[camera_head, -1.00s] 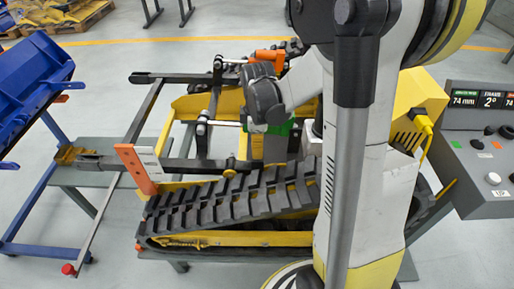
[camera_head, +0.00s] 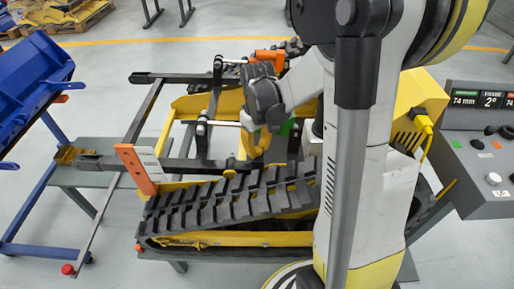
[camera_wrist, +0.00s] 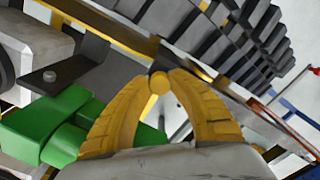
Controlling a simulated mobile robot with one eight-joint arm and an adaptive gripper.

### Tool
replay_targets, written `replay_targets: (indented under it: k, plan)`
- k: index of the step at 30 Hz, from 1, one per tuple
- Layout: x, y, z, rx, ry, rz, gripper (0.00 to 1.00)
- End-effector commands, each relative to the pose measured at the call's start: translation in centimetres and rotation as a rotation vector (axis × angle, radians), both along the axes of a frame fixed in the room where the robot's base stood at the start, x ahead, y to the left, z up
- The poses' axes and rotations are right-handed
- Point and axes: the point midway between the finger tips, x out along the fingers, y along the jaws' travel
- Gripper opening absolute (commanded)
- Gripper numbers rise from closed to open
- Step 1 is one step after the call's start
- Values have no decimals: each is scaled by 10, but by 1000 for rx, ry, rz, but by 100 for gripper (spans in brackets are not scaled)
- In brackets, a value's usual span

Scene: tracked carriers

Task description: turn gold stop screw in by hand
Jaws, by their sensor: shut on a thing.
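The gold stop screw (camera_wrist: 160,82) shows in the wrist view as a small round gold head. My gripper (camera_wrist: 160,88) has its two curved yellow fingers closed on either side of that head. In the head view my gripper (camera_head: 252,152) points down between the tracked carrier's frame bars, behind the near black track (camera_head: 225,200). The screw itself cannot be made out there. A green block (camera_wrist: 65,125) lies close beside the fingers in the wrist view.
A control panel (camera_head: 480,150) at the right has a display reading 74 mm and 2°. A blue container (camera_head: 30,85) is at far left. A yellow box (camera_head: 420,105) sits behind my arm.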

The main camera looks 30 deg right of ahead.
Motion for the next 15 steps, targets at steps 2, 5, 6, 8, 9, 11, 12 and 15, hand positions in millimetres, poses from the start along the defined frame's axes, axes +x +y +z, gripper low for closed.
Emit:
replay_targets:
  k: [2,5,6,8,9,11,12,15]
  plan:
    - [0,0,0,0,0,-38,1]
    - [0,0,0,0,0,-185,1]
    - [0,0,0,0,0,-263,1]
    - [0,0,0,0,0,-378,1]
    - [0,0,0,0,0,-456,1]
    - [0,0,0,0,0,-569,1]
    - [0,0,0,0,0,-640,1]
    - [0,0,0,0,0,-775,1]
